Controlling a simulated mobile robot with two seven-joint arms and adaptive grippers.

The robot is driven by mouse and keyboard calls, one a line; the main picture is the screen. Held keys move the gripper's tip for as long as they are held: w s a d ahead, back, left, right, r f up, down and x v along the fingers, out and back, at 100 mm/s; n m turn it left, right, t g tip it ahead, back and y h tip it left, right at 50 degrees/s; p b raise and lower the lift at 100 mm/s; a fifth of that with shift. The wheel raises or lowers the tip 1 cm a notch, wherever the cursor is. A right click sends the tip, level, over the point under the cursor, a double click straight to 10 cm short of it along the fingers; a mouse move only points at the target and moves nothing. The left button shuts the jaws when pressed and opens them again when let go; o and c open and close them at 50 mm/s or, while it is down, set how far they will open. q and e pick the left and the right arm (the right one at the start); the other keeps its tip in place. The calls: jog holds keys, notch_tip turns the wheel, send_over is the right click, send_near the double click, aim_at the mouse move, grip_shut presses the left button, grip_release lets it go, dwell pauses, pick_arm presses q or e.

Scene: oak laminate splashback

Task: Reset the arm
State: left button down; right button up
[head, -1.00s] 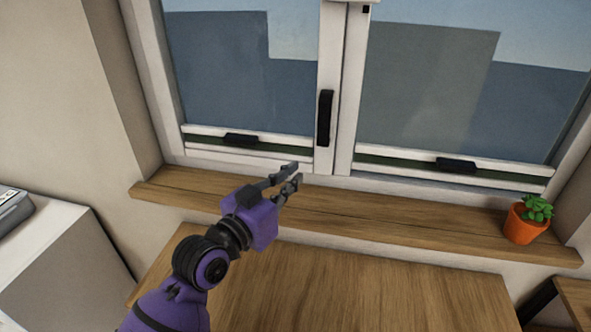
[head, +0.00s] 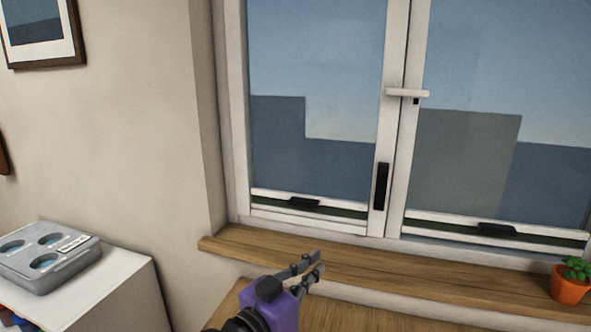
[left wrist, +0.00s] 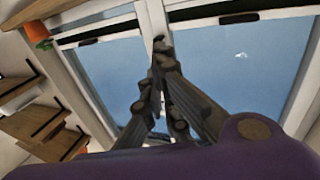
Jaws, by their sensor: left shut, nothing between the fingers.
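My left gripper (head: 318,263) is purple with dark grey fingers. In the head view it is low in the middle, in front of the wooden window sill (head: 420,283). Its fingers are shut with nothing between them. The left wrist view shows the same fingers (left wrist: 158,55) converging in front of the window panes. The window (head: 330,110) has a white frame and a light handle (head: 408,93) turned sideways on the middle post. My right gripper is in neither view.
An orange potted plant (head: 570,284) stands on the sill at the right. A white cabinet (head: 110,290) at the left bears a grey device with round openings (head: 48,262). A framed picture (head: 40,30) hangs on the wall. A wooden surface (head: 350,318) lies below the sill.

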pick_arm(q)
jog(key=s+a+f+n+y+p, duration=0.1)
jog(key=s+a+f+n+y, duration=0.2)
jog(key=f, duration=0.4)
jog(key=s+a+f+y, duration=0.2)
jog(key=s+a+f, duration=0.1)
jog(key=a+f, duration=0.4)
jog(key=s+a+f+n+y+p, duration=0.1)
jog(key=s+a+f+n+y, duration=0.15)
jog(key=f, duration=0.55)
jog(key=s+a+f+g+y, duration=0.1)
jog(key=s+a+f+g, duration=0.1)
jog(key=s+f, duration=0.3)
jog(key=s+a+f+n+g+y+p, duration=0.1)
jog(key=s+a+f, duration=0.3)
jog(key=s, duration=1)
jog(key=s+a+f+g+y, duration=0.1)
jog(key=s+a+f+g, duration=0.1)
jog(key=s+a+f, duration=0.2)
jog(key=s+f, duration=0.3)
jog(key=s, duration=0.2)
jog(key=shift+s+f+n+g, duration=0.25)
jog(key=shift+n+g, duration=0.05)
jog(key=shift+n, duration=0.05)
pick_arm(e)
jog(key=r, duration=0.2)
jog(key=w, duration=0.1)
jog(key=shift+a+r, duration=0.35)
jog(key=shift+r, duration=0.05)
